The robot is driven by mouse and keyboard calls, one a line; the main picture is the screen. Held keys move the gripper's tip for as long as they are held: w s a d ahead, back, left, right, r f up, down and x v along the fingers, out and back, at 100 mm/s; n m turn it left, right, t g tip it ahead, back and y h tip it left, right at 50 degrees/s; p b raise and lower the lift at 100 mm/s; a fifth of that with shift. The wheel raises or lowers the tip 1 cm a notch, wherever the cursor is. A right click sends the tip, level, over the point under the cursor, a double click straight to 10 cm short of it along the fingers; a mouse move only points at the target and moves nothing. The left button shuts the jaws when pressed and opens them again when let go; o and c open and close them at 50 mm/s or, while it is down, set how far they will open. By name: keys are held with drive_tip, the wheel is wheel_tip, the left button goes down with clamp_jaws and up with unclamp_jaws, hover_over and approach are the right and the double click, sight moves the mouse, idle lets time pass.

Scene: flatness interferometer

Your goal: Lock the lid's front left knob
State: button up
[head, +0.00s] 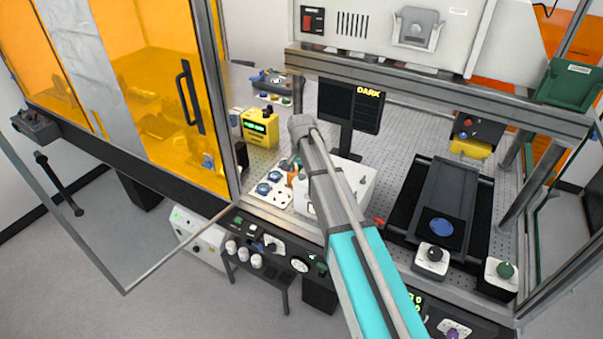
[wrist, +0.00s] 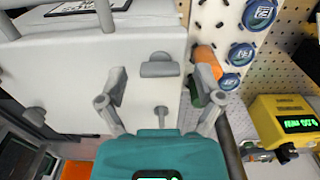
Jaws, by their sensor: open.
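A white box with a pale lid (wrist: 95,70) fills the left and middle of the wrist view. A grey knob with a wide crossbar (wrist: 160,66) stands near the lid's edge, and a rounder grey post (wrist: 161,114) is below it. I cannot tell for certain which is the front left knob or whether it is locked. My gripper (wrist: 160,82) is open, its two fingers on either side of the crossbar knob in the picture; contact is not visible. In the head view the white box (head: 360,183) is partly hidden behind my arm.
An orange knob (wrist: 206,62) and several blue round parts (wrist: 241,54) lie beside the box, close to my right finger. A yellow device (wrist: 284,122) stands nearby. In the head view, a black monitor (head: 345,103) reads DARK behind the box.

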drive_tip(key=shift+n, duration=0.6)
drive_tip(key=n, duration=0.6)
drive_tip(key=shift+n, duration=0.3)
wheel_tip(320, 180, up, 14)
drive_tip(key=p, duration=1.4)
drive_tip(key=s+d+f+b, duration=0.4)
drive_tip(key=s+f+b, duration=0.2)
drive_tip(key=s, duration=0.2)
drive_tip(key=s+d+f+m+b, duration=0.1)
drive_tip(key=s+d+f+b, duration=0.4)
drive_tip(key=s, duration=0.3)
drive_tip(key=s+d+f+b, duration=0.5)
drive_tip(key=s+f+b, duration=0.2)
drive_tip(key=s, duration=0.2)
drive_tip(key=shift+m, duration=0.4)
drive_tip(key=shift+s, duration=0.1)
wheel_tip(320, 180, down, 5)
drive_tip(key=b, duration=0.5)
idle(0.7)
